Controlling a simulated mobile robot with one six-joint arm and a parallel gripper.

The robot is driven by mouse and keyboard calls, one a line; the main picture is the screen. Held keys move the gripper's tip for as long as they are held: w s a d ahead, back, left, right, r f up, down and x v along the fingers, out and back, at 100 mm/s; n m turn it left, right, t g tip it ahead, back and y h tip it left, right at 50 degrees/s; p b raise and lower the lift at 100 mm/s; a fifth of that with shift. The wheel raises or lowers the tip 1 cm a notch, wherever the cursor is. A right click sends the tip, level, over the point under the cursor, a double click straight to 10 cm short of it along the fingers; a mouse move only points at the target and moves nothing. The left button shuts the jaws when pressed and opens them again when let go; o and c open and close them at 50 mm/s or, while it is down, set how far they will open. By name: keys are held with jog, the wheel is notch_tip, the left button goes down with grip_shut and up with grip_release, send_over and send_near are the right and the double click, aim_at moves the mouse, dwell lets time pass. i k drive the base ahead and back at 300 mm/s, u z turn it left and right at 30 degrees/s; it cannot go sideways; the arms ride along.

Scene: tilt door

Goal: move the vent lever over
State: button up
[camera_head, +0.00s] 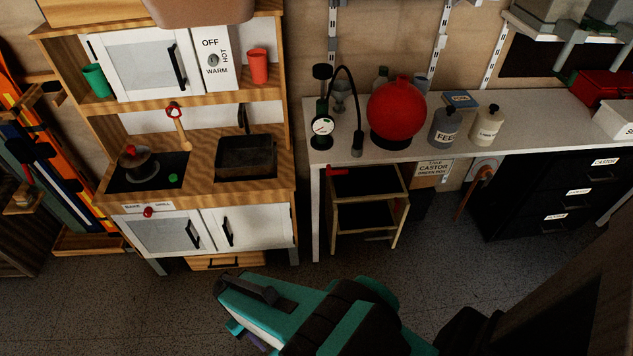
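No part in view is labelled as a vent lever. A small red knob (148,211) sits under a label strip (148,206) on the front of the wooden play kitchen (283,165), above its lower left white door (165,232). I cannot tell for sure whether this knob is the lever. A dial (213,60) marked OFF, WARM and HOT is beside the upper white door (135,68). My gripper (232,308) is at the end of my teal and black arm at the bottom centre, apart from the kitchen. Its fingers do not show clearly.
To the right, a white bench (465,110) carries a red flask (397,108), a gauge (322,126) and bottles. A wooden stool (370,184) stands below.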

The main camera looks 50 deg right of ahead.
aim_at(330, 171)
jog(key=z, duration=0.1)
jog(key=k, duration=0.15)
jog(key=u, duration=2.05)
jog(key=k, duration=1.15)
jog(key=u, duration=0.35)
jog(key=k, duration=1)
jog(key=u, duration=0.3)
